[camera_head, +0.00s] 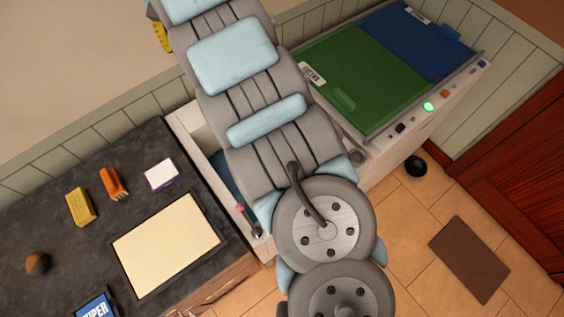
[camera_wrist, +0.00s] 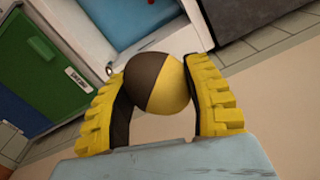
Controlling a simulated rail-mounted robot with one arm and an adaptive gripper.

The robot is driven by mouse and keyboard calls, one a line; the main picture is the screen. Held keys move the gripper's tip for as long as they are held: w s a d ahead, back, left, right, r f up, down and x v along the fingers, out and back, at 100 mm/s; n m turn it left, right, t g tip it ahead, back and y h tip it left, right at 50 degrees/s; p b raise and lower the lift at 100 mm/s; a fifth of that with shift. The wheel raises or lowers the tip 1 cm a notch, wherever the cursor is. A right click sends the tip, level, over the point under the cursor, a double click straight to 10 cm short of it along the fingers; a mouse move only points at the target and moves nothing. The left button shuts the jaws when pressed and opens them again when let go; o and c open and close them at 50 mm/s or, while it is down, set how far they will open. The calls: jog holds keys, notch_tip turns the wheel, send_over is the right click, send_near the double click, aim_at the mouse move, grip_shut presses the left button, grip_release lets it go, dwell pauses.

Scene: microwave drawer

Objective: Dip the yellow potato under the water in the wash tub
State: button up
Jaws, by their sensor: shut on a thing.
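My gripper (camera_wrist: 160,100) is shut on the yellow potato (camera_wrist: 171,85), which sits between its two yellow fingers in the wrist view. The potato's right side is yellow and its left side is dark brown. The wash tub (camera_wrist: 150,34) shows behind it at the top of the wrist view, with a white wall and a blue inside. In the head view, part of my yellow gripper (camera_head: 160,36) shows at the top left, away from the tub, and the potato is out of sight. The tub's white rim (camera_head: 192,122) shows beside my arm, which hides most of the tub.
The dark counter (camera_head: 60,170) left of the tub holds a brown round item (camera_head: 37,263), a yellow block (camera_head: 80,207), an orange brush (camera_head: 113,183) and a cream board (camera_head: 168,245). Green (camera_head: 350,85) and blue (camera_head: 415,38) lids lie right of the tub.

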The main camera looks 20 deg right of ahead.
notch_tip(320, 180, up, 12)
jog(key=p, duration=1)
jog(key=shift+f, duration=0.2)
jog(key=shift+d+f+p, duration=0.1)
jog(key=shift+f+p, duration=0.05)
jog(key=shift+p, duration=0.5)
jog(key=f+p, duration=0.1)
jog(key=p, duration=0.3)
jog(key=shift+w+d+f, duration=0.15)
jog(key=shift+f, duration=0.2)
jog(key=f+p, duration=0.1)
jog(key=p, duration=0.1)
jog(key=shift+f+p, duration=0.4)
jog(key=shift+a+f, duration=0.3)
jog(key=shift+f, duration=0.2)
